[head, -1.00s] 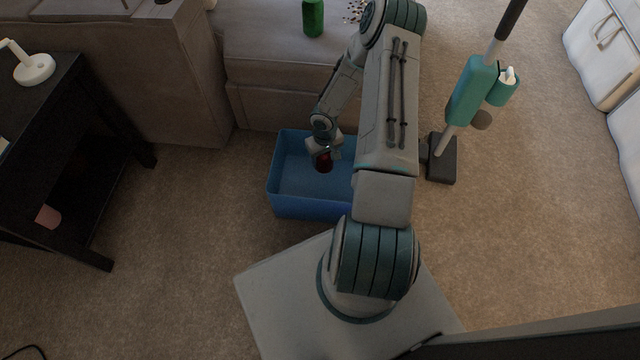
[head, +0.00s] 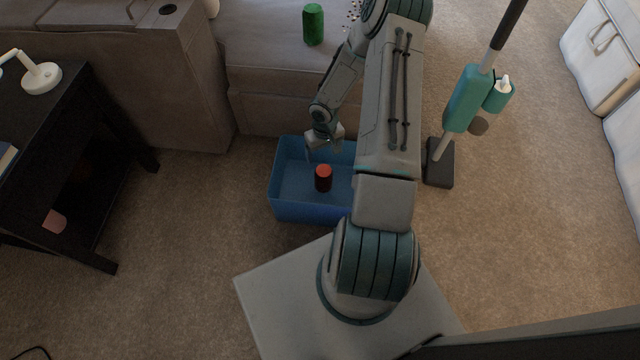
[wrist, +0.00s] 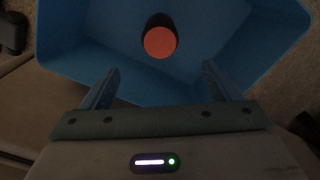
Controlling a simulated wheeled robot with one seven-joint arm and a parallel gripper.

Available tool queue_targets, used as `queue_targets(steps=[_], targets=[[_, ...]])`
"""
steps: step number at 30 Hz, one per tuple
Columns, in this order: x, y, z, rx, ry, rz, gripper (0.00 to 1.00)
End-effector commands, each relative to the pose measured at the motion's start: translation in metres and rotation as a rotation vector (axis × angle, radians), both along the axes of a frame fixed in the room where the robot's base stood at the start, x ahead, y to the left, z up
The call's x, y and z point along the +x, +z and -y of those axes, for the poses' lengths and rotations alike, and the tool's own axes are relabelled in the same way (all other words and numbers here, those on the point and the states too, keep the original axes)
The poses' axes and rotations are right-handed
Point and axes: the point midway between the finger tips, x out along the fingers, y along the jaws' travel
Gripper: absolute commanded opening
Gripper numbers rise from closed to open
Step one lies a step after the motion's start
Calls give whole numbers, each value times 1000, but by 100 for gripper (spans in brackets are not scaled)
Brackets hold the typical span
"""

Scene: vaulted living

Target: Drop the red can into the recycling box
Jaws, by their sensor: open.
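The red can (head: 323,178) stands upright inside the blue recycling box (head: 300,212), which sits on the carpet. In the wrist view the can's round red top (wrist: 160,42) shows near the middle of the box (wrist: 75,35). My gripper (head: 325,150) is over the back part of the box, apart from the can. In the wrist view my gripper's fingers (wrist: 158,85) are spread wide with nothing between them. My arm hides the right end of the box in the head view.
A green can (head: 313,24) stands on the sofa seat (head: 262,50) behind the box. A teal stick vacuum (head: 468,98) stands to the right. A black side table (head: 85,120) with a white lamp (head: 41,77) is at the left. Carpet left of the box is clear.

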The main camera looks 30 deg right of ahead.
Motion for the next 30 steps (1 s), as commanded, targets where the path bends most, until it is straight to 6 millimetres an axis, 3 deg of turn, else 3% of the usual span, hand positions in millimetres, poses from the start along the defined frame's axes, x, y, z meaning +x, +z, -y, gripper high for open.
queue_targets(steps=[1,3,10,30], targets=[[0,19,0,-1,0,2,83],[1,34,1,-1,-1,2,83],[0,66,1,-1,0,0,83],[0,76,0,-2,1,0,83]])
